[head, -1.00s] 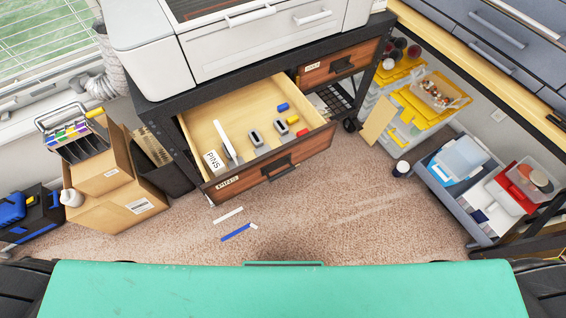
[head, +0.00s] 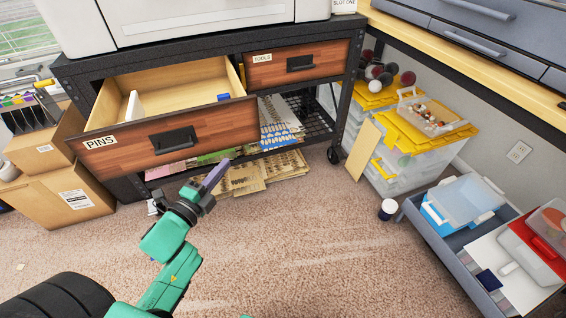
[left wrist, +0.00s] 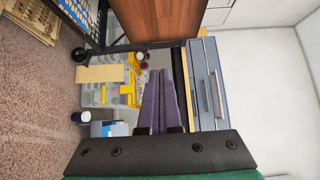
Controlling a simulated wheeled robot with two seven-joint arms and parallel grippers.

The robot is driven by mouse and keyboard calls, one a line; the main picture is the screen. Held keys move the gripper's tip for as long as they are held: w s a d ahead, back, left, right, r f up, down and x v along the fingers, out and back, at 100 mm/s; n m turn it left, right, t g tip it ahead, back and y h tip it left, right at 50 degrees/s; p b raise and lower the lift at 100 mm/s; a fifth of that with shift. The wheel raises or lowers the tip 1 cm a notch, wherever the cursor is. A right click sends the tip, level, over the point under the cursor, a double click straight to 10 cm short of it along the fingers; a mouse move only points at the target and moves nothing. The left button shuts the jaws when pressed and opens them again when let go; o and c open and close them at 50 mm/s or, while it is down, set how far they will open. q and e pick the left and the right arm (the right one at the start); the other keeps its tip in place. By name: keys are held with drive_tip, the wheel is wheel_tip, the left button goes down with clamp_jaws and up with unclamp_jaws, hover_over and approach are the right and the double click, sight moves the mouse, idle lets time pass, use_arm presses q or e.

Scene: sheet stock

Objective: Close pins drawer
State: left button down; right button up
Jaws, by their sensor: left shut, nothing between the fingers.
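The pins drawer (head: 225,124) has a brown wooden front, a dark handle (head: 173,139) and a "PINS" label. It stands open under the white machine, its pale inside showing above the front. A white item (head: 133,106) and a small blue item (head: 223,97) show inside; the front hides the rest. My left gripper (head: 217,172) is shut and empty, below and right of the handle, apart from the drawer in the picture. Its purple fingers also show in the left wrist view (left wrist: 161,95), below a brown wooden panel (left wrist: 165,18). My right gripper is out of view.
The tools drawer (head: 330,75) beside it is shut. A black rack leg (head: 346,110) and wheel (head: 334,155) stand right of it. Cardboard boxes (head: 75,195) are at left, yellow-lidded bins (head: 415,125) and a grey crate (head: 440,235) at right. The middle carpet is clear.

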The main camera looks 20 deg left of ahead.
use_arm(q)
drive_tip(key=w, duration=0.4)
drive_tip(key=w+a, duration=0.1)
drive_tip(key=w, duration=0.7)
drive_tip(key=shift+w+a+r, duration=0.1)
drive_tip(key=shift+w+a, duration=0.15)
drive_tip(key=shift+a, duration=0.1)
drive_tip(key=shift+w+a, duration=0.25)
drive_tip(key=shift+w, duration=0.05)
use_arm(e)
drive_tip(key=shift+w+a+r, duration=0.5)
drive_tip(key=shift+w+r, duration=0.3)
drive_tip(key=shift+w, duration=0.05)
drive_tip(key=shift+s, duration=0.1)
use_arm(q)
drive_tip(key=shift+a, duration=0.1)
